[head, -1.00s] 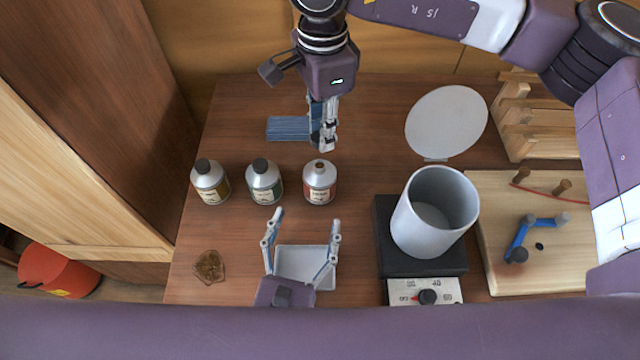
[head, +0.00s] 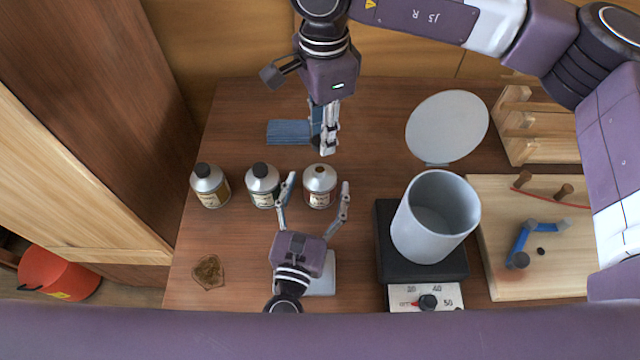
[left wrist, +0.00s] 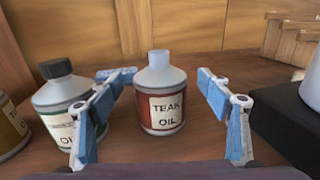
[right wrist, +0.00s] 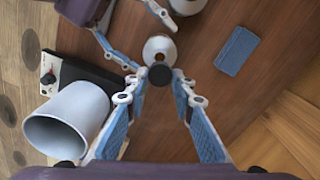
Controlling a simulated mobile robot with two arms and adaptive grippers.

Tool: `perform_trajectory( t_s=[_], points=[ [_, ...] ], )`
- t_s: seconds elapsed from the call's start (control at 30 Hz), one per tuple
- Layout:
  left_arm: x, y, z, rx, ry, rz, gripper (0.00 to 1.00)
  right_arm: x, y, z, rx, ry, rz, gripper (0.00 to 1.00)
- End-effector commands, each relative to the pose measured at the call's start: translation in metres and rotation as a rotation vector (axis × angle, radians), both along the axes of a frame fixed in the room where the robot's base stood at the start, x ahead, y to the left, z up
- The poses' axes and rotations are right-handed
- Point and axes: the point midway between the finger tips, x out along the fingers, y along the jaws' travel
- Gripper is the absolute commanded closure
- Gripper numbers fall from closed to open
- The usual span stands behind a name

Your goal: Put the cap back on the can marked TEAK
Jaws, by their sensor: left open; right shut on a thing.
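The can marked TEAK OIL (left wrist: 162,100) stands upright with a red-edged label, and its neck is bare. In the head view the can (head: 319,188) is the right one of a row of cans. My left gripper (left wrist: 160,78) is open, its fingers on either side of this can and apart from it. My right gripper (head: 329,152) is shut, just behind the can. In the right wrist view a small black cap (right wrist: 160,75) is between its fingertips, with the can's pale shoulder (right wrist: 160,46) beyond. The cap is hidden in the head view.
Two black-capped cans (head: 263,186) (head: 210,187) stand to the left. A blue block (head: 289,132) lies behind. A white tray (head: 324,283) is partly under my left arm. A grey pot (head: 405,225) stands on a black hotplate (head: 385,255) at right.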

Motion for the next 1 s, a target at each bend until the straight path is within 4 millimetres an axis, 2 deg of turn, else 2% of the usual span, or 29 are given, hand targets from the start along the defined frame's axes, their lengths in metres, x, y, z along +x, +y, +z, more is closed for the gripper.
perform_trajectory(
  t_s=[0.1,0.2,0.6,1.0],
  points=[
    [0.016,-0.003,0.0,0.001,-0.001,0.001,0.29,0.0,0.0,0.0,0.0,0.0,0.0,0.85],
    [0.023,-0.005,0.0,0.0,0.0,0.001,0.29,0.0,0.0,0.0,0.0,0.0,0.0,0.85],
    [0.027,-0.006,0.0,0.001,0.001,-0.001,0.3,0.0,0.0,0.0,0.0,0.0,0.0,0.85],
    [0.027,-0.006,-0.001,0.001,0.001,0.0,0.74,0.0,0.0,0.0,0.0,0.0,0.0,0.85]
  ],
)
